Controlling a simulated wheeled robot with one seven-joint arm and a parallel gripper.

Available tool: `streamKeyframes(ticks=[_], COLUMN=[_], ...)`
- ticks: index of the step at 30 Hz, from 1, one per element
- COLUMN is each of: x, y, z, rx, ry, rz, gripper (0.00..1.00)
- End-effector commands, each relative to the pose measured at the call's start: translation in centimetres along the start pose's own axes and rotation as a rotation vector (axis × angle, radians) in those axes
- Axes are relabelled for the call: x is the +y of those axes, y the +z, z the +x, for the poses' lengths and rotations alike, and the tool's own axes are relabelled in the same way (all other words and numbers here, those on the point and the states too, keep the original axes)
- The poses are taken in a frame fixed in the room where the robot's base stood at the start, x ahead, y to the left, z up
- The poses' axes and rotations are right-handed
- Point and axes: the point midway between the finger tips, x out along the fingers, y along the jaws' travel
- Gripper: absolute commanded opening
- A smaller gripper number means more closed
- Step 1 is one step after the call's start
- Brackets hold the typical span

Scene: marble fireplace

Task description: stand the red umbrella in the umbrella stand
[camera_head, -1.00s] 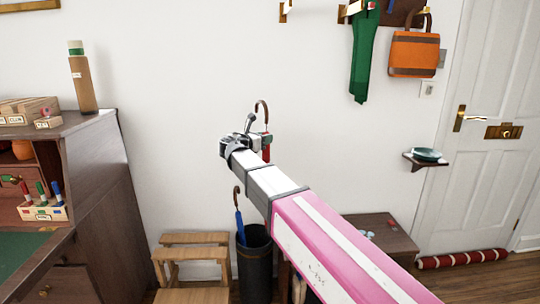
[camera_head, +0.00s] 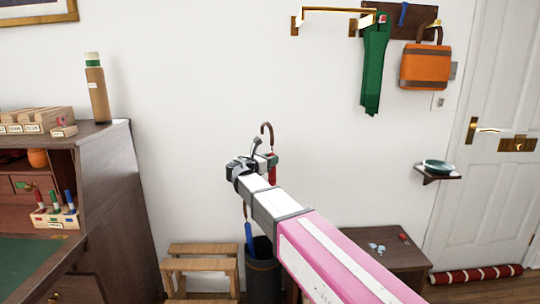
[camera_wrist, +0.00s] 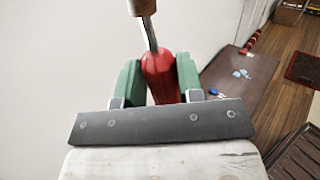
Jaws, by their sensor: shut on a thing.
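My gripper (camera_head: 262,166) is shut on the red umbrella (camera_head: 272,176), which hangs upright with its brown hooked handle (camera_head: 267,133) up. In the wrist view the red umbrella (camera_wrist: 161,76) sits between the green finger pads, its shaft and wooden handle above. Its lower part is hidden behind my arm in the head view. The umbrella stand (camera_head: 262,272) is a dark cylinder on the floor below my gripper, partly covered by my arm. A blue umbrella (camera_head: 249,238) stands in it, leaning at its left side.
A wooden step stool (camera_head: 200,265) is left of the stand, and a desk (camera_head: 110,190) further left. A low brown bench (camera_head: 385,255) with small items is at right. A small shelf (camera_head: 437,178) holds a teal dish. The wall around my gripper is clear.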

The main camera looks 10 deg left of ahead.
Motion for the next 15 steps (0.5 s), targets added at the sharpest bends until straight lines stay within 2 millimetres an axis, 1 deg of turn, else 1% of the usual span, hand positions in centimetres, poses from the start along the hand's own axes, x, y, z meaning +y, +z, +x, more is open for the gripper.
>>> streamKeyframes(ticks=[3, 15], x=[0.0, 0.0], y=[-1.1, -4.5], z=[0.0, 0.0], rx=[0.000, 0.000], ry=[0.000, 0.000], rz=[-0.003, -0.001], gripper=[0.06, 0.06])
